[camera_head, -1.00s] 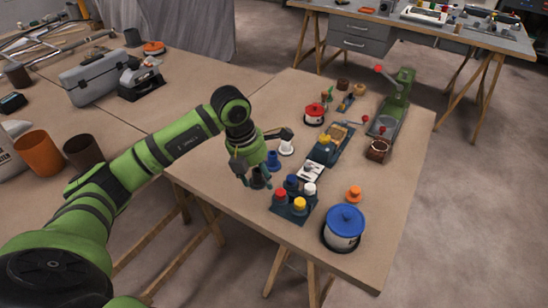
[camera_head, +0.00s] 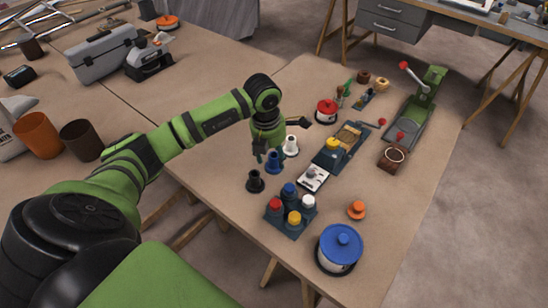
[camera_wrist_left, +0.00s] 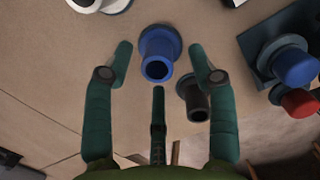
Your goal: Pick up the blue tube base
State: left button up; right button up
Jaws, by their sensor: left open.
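The blue tube base (camera_head: 274,163) stands upright on the workbench, between a black tube base (camera_head: 255,182) and a white tube base (camera_head: 291,146). My left gripper (camera_head: 270,152) is open above it, and its fingers partly hide it in the head view. In the left wrist view the blue tube base (camera_wrist_left: 158,52) shows its open top, between and a little beyond the spread fingertips of my left gripper (camera_wrist_left: 163,52). The black tube base (camera_wrist_left: 194,98) is beside the right finger there. I see no contact with the blue base. My right gripper is not in view.
A dark block (camera_head: 290,224) with blue, red, white and yellow capped pieces stands near the front. A blue-lidded pot (camera_head: 340,248) and an orange piece (camera_head: 356,210) are to its right. A green lever press (camera_head: 420,110) stands at the right edge.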

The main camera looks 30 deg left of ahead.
pick_arm(q)
jog(key=shift+w+f, duration=0.15)
jog(key=shift+f, duration=0.5)
jog(key=shift+w+f, duration=0.15)
jog(key=shift+f, duration=0.4)
grip_shut()
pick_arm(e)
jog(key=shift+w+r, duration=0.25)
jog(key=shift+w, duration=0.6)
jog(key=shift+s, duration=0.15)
